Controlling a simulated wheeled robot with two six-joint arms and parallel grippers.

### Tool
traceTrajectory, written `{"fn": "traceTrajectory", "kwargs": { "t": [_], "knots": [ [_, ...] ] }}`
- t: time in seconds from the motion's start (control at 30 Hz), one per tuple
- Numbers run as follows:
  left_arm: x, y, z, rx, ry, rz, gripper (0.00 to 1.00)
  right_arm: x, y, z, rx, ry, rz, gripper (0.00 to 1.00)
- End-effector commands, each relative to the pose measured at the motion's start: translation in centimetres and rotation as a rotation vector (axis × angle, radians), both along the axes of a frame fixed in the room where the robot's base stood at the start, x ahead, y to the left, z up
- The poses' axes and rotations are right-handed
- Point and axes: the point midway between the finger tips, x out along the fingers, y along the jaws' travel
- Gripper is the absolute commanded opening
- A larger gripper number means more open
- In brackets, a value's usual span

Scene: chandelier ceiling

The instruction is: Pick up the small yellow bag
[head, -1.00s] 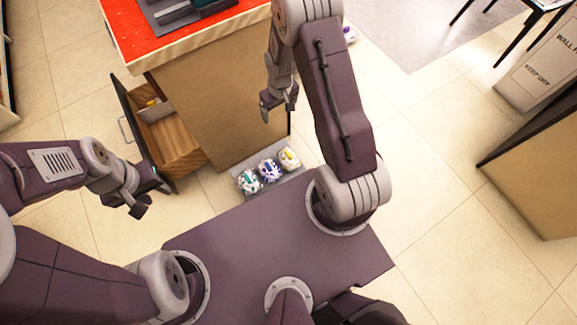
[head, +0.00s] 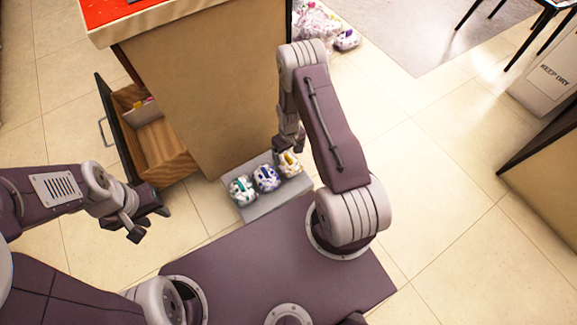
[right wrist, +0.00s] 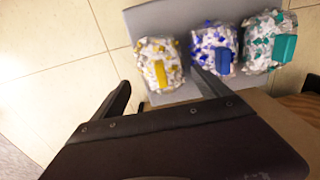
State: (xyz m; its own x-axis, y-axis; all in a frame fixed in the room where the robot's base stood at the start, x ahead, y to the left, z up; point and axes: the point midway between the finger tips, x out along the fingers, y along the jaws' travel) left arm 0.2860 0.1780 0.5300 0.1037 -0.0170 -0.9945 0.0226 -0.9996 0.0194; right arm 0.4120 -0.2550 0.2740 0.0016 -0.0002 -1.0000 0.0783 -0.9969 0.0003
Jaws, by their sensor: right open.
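The small yellow bag (head: 290,166), white with yellow patches, sits at the right end of a row on a low grey slab in the head view. In the right wrist view the yellow bag (right wrist: 157,68) lies ahead between my right gripper's fingers (right wrist: 163,95). My right gripper (head: 290,145) is open and empty, just above the bag in the head view. One fingertip reaches between the yellow and blue bags. My left gripper (head: 145,222) hangs at the left, away from the bags, fingers apart and empty.
A blue-patched bag (head: 267,177) and a green-patched bag (head: 242,189) share the grey slab (head: 268,205). A cabinet (head: 205,90) with an open drawer (head: 150,135) stands behind. More bags (head: 318,22) lie beyond.

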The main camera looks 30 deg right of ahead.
Motion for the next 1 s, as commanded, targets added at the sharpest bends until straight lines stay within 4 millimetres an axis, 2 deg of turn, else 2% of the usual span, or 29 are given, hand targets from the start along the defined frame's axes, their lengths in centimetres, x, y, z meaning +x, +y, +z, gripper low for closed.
{"fn": "traceTrajectory", "kwargs": {
  "t": [0.13,0.23,0.47,0.67,0.87,0.93,1.0],
  "knots": [
    [0.0,0.0,-2.9,0.000,0.000,0.000,0.36,0.1,0.1,-3.2,0.001,0.002,0.001,0.87],
    [0.0,0.0,-4.0,0.000,0.000,0.000,0.36,0.1,0.1,-4.8,0.001,0.002,0.000,0.87],
    [0.0,0.0,-3.8,0.000,0.000,0.000,0.36,0.2,0.1,-4.8,0.000,0.001,0.000,0.87],
    [0.0,0.0,-3.7,0.000,0.000,0.000,0.36,0.1,0.1,-4.8,0.000,0.001,0.000,0.34],
    [0.0,0.0,-3.7,0.000,0.000,0.000,0.36,0.2,0.1,-4.7,0.000,0.001,0.000,0.33],
    [0.0,0.0,-3.1,0.000,0.000,0.000,0.36,0.2,0.1,-3.9,0.000,0.000,0.000,0.33],
    [0.0,0.0,-2.0,0.000,0.000,0.000,0.36,0.2,0.1,-2.3,0.000,0.000,0.000,0.33]
  ]
}}
